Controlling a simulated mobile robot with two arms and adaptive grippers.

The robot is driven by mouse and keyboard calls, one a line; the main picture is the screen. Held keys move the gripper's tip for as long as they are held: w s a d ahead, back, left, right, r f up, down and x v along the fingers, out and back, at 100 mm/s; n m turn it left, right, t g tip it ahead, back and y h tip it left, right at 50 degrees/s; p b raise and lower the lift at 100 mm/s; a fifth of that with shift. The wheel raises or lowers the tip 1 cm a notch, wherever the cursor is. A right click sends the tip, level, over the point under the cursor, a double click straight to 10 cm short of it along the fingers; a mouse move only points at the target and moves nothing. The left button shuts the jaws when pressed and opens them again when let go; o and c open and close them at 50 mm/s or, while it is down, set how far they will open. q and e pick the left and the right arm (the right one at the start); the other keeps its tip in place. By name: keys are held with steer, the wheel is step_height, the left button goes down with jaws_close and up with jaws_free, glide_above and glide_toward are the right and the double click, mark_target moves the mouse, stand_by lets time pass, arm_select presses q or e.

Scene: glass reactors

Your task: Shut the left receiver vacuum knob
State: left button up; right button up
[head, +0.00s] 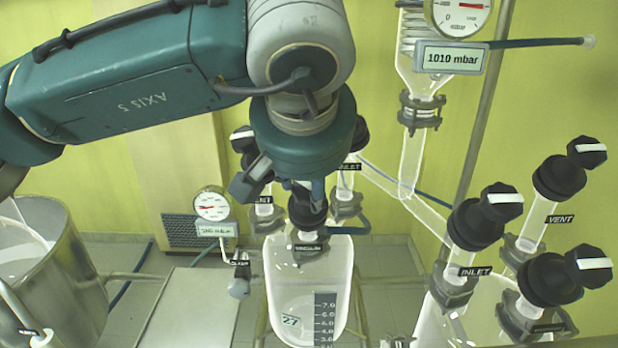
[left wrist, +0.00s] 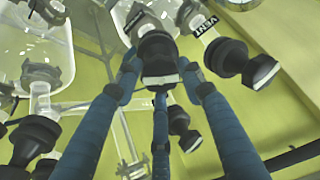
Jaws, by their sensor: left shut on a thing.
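The left receiver (head: 275,290) is a clear glass vessel with a volume scale and several black valve knobs on top. Its vacuum knob (head: 308,212) is black, above a label reading vacuum, and partly hidden by my left gripper (head: 309,190), which reaches down onto it from above. In the left wrist view the blue fingers of my left gripper (left wrist: 162,80) are closed around a black knob (left wrist: 158,52) with a pale bar on its end. My right gripper is not in view.
The vent knob (head: 243,140) and inlet knob (head: 358,135) stand close behind the held one. A gauge (head: 212,204) is to the left. The right receiver's knobs (head: 480,220) are at the right. A steel vessel (head: 50,255) stands at the far left.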

arm_select(q)
steer(key=m+p, duration=0.1)
steer(key=m, duration=0.4)
steer(key=shift+a+m+h, duration=0.15)
steer(key=shift+m+h, duration=0.25)
steer(key=m+g+p, duration=0.1)
steer(key=m+p, duration=0.1)
steer(key=m, duration=0.4)
steer(key=shift+w+a+m+p, duration=0.1)
steer(key=shift+m+p, duration=0.2)
steer(key=o, duration=1.1)
steer(key=shift+a, duration=0.1)
